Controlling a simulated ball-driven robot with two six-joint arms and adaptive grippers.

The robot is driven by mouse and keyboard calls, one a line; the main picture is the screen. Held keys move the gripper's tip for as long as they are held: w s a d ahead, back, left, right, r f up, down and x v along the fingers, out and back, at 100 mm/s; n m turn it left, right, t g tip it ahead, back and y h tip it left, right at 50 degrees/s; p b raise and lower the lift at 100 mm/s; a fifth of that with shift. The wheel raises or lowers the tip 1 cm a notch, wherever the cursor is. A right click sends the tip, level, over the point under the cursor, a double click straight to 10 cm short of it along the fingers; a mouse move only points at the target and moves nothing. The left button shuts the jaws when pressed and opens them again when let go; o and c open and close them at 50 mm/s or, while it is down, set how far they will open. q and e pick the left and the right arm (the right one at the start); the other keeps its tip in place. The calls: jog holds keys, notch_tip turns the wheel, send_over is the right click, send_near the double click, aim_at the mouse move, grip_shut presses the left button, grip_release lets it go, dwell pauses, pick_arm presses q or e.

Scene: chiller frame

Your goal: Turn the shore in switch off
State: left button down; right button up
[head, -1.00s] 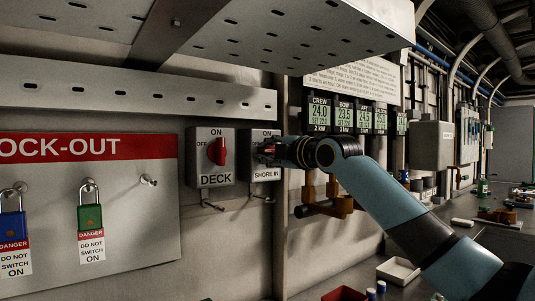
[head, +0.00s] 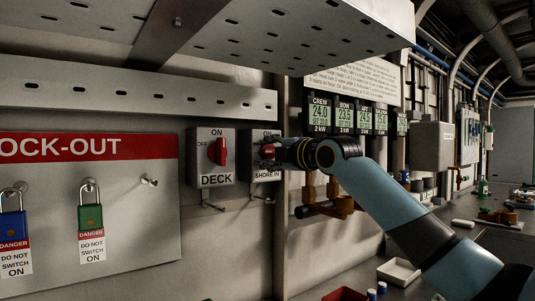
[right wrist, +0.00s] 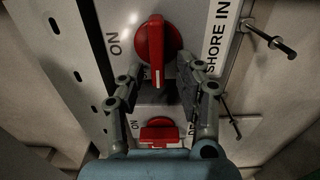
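The shore in switch (head: 259,173) is a grey box with a red knob (right wrist: 155,52), right of the DECK switch (head: 216,180). In the right wrist view its knob lies crosswise to the ON label, its white mark toward the DECK side. In the head view, part of the knob shows beside my fingers and the OFF label is hidden. My right gripper (head: 274,153) is in front of this switch. In the right wrist view its fingers (right wrist: 158,68) are spread, one on each side of the knob, with gaps visible. My left gripper is out of view.
The DECK switch's red knob (right wrist: 158,133) stands upright at ON in the head view. A lock-out board (head: 130,220) with blue (head: 13,225) and green (head: 90,217) padlocks is at left. Temperature displays (head: 344,117) are behind my right arm. A perforated tray (head: 290,30) hangs above.

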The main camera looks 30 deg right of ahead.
jog(key=shift+s, duration=0.1)
jog(key=s, duration=1.1)
jog(key=shift+s+d, duration=0.4)
jog(key=shift+d, duration=0.05)
